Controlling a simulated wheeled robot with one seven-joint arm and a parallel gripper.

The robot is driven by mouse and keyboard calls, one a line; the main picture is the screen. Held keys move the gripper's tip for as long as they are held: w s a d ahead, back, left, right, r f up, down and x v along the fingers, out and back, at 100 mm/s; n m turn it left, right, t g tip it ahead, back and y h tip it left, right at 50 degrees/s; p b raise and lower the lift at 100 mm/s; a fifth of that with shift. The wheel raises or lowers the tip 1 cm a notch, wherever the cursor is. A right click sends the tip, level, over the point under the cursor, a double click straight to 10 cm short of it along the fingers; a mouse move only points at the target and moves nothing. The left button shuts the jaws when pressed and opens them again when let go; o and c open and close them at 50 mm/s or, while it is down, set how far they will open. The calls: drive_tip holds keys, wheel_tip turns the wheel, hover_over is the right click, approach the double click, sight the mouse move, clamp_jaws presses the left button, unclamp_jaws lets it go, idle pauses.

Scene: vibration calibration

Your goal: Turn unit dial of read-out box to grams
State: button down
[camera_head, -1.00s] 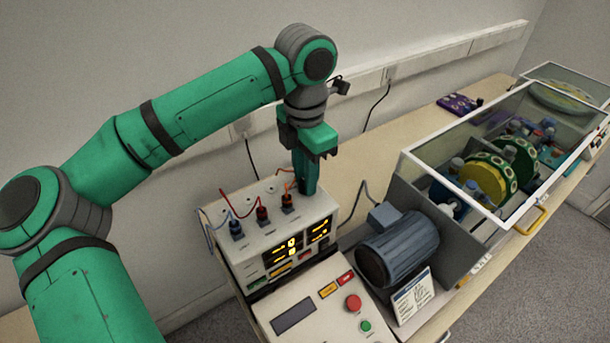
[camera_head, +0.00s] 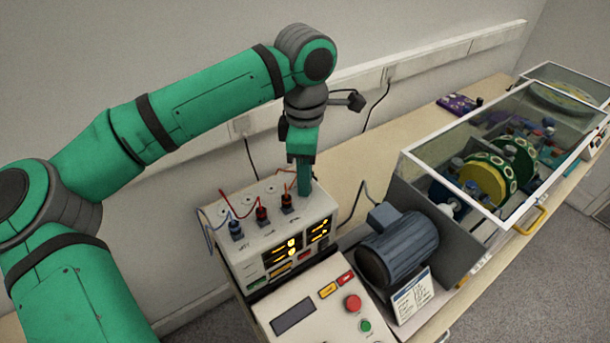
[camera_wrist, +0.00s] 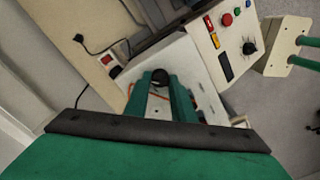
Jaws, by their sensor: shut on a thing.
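The read-out box (camera_head: 262,241) is a pale box with lit yellow digits on its dark front display (camera_head: 282,252). Several plugs with red and blue leads stand on its top. My gripper (camera_head: 304,190) points down at the top right of the box, its green fingers at the surface. In the wrist view, the fingers of my gripper (camera_wrist: 160,84) are closed around a small dark round dial (camera_wrist: 160,76). The fingers hide the dial in the head view. I cannot read its markings or which unit it points to.
A sloped control panel (camera_head: 322,302) with red and green buttons stands in front of the box. A blue-grey motor (camera_head: 398,248) and a glass-covered rotor rig (camera_head: 480,165) are to the right. The bench behind the motor (camera_head: 350,170) is mostly clear.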

idle(0.5)
drive_tip(key=c, duration=1.5)
unclamp_jaws()
wheel_tip(320, 180, up, 11)
drive_tip(key=shift+f, duration=0.1)
drive_tip(key=shift+a, duration=0.1)
